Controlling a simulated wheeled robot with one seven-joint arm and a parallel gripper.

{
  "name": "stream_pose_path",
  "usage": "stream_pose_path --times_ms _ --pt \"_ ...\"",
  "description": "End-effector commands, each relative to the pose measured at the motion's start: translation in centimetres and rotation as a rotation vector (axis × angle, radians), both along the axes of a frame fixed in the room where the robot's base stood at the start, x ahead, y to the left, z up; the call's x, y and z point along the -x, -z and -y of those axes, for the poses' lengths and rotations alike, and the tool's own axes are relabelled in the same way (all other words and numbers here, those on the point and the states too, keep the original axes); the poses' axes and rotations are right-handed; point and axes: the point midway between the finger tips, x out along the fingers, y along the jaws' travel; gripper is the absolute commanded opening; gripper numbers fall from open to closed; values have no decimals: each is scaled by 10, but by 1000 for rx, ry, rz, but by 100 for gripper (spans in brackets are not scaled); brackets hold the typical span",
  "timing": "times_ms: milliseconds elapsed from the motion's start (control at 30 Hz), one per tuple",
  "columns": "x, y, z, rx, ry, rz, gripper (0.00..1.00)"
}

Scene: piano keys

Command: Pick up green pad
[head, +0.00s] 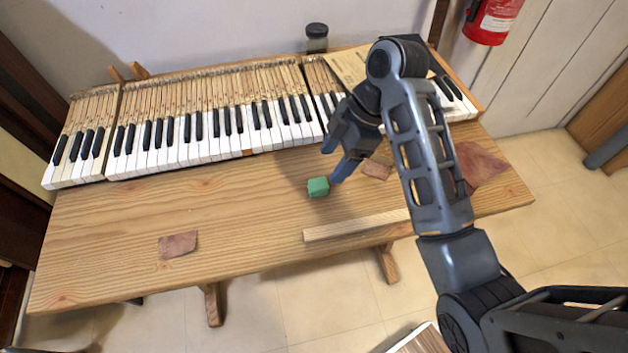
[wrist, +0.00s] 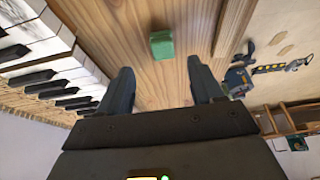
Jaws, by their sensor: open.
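The green pad (head: 318,187) is a small block lying on the wooden table, in front of the piano keys. It also shows in the wrist view (wrist: 162,45), ahead of my gripper and roughly midway between the finger lines. My gripper (head: 333,166) is above the table just beside the pad, in the head view. In the wrist view its two fingers (wrist: 160,82) are apart with nothing between them. The pad lies beyond the fingertips and does not appear to touch them.
Piano keys (head: 195,134) run along the table's back. A wooden strip (head: 355,225) lies near the front edge. Reddish-brown pieces lie at the left (head: 178,245) and right (head: 480,163). A dark jar (head: 317,40) stands behind the keys. The wooden table (head: 110,222) is bare around the pad's left.

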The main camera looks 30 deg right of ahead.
Motion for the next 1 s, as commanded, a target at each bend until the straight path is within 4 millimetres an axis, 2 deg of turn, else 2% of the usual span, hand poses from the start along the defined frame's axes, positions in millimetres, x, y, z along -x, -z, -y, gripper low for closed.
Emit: stream_pose_path --times_ms 100,467,733,1000 --pt "-1 14 -4 0 -2 1 66" --pt "-2 31 -12 0 0 1 66" --pt "-4 60 -27 -2 1 -1 66" --pt "-5 65 -29 -2 1 1 66"
